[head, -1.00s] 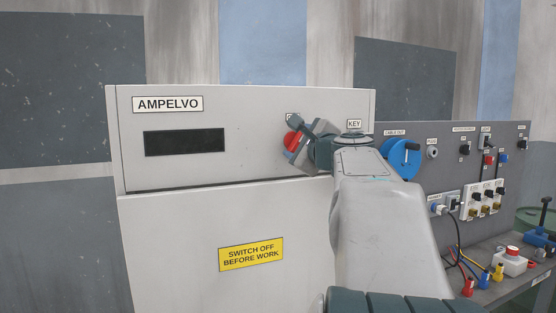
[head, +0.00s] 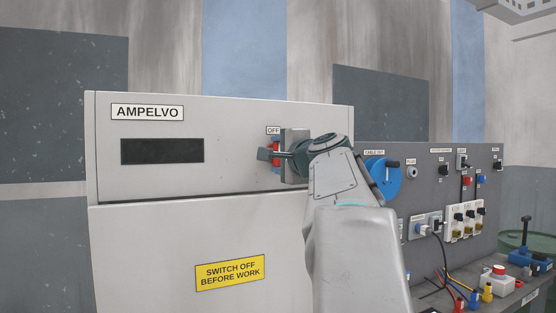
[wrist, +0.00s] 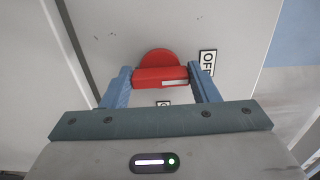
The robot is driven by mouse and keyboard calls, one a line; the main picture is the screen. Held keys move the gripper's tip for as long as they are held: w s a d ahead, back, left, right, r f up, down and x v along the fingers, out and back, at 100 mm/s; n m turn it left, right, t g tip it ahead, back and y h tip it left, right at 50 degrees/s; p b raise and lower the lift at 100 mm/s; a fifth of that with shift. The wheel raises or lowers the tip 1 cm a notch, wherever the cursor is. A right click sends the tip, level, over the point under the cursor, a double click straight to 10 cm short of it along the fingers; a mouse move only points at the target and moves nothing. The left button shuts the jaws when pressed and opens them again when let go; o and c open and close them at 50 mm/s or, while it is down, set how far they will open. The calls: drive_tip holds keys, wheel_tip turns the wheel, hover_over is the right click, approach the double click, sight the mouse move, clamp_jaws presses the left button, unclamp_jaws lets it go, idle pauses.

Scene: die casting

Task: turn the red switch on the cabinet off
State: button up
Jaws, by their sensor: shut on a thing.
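The red switch (head: 276,148) is on the upper front of the grey cabinet (head: 145,245), mostly hidden behind my gripper (head: 279,158) in the head view. In the wrist view the red switch (wrist: 158,72) shows as a round red base with a bar across it. The blue fingers of my gripper (wrist: 161,77) are shut on the two ends of the bar. A white mark on the bar lies at its right end, on the side of the OFF label (wrist: 207,63). In the head view the OFF label (head: 273,130) is above the switch.
A grey panel (head: 430,175) with a blue cable reel (head: 383,180), sockets and small switches stands right of the cabinet. Coloured plugs and cables lie on the bench below it. A yellow sign (head: 230,272) is on the cabinet's lower front.

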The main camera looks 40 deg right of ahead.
idle(0.4)
drive_tip(key=o, duration=1)
drive_tip(key=shift+s, duration=0.1)
drive_tip(key=b+v, duration=0.1)
drive_tip(key=v, duration=1.2)
drive_tip(key=shift+s+a, duration=0.2)
drive_tip(key=shift+s, duration=0.05)
